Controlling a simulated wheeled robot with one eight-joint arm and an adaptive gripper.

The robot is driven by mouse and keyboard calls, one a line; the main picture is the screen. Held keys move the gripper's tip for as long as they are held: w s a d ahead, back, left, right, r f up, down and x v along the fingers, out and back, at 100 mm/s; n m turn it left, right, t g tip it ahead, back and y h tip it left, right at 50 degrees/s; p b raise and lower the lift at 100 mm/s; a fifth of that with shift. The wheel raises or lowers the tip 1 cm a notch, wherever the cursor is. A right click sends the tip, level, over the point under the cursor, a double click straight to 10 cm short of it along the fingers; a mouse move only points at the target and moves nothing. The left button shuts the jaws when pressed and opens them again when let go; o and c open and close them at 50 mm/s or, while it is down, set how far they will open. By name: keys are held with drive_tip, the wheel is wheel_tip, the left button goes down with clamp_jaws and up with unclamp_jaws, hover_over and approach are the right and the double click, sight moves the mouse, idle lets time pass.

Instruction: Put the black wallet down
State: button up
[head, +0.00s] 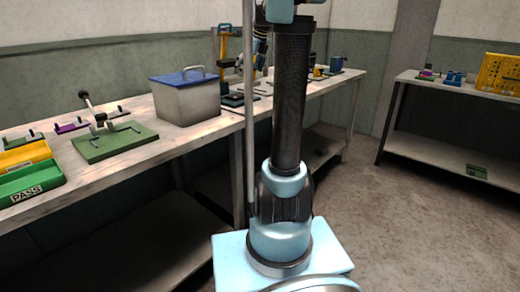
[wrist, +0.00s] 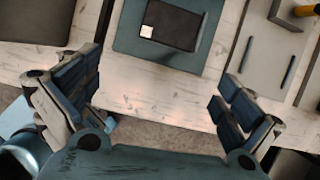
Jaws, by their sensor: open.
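The black wallet (wrist: 172,22), a flat dark rectangle with a small white patch at one corner, lies on a teal plate (wrist: 135,40) on the table in the wrist view. A thin rod lies along its right side. My gripper (wrist: 158,84) is open, with its two blue-padded fingers wide apart. Nothing is between the fingers, and the wallet lies beyond the fingertips, apart from them. In the head view my arm column hides part of the table, and I cannot make out the wallet there.
A grey box with a blue lid (head: 186,95) stands on the long table. A green fixture with a lever (head: 115,141) and yellow and green trays (head: 30,180) are left of it. A second table (head: 440,95) with a yellow crate (head: 497,74) stands right. Floor between is clear.

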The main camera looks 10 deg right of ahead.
drive_tip(key=s+a+f+n, duration=0.1)
drive_tip(key=s+f+n, duration=0.2)
drive_tip(key=s+n, duration=0.3)
drive_tip(key=s+a+f+n+h, duration=0.1)
drive_tip(key=s+f+n, duration=0.25)
drive_tip(key=s, duration=0.45)
drive_tip(key=s+a+f+n, duration=0.1)
drive_tip(key=s+f+n, duration=0.3)
drive_tip(key=s, duration=0.3)
drive_tip(key=s+f+n+g+h, duration=0.1)
drive_tip(key=s+f+n, duration=1.3)
drive_tip(key=s+f, duration=0.3)
drive_tip(key=shift+s+d+n+h, duration=0.15)
drive_tip(key=shift+s+n+h, duration=0.2)
drive_tip(key=shift+s, duration=0.25)
drive_tip(key=shift+w+f+g, duration=0.15)
drive_tip(key=shift+w+g, duration=0.15)
drive_tip(key=shift+w, duration=0.15)
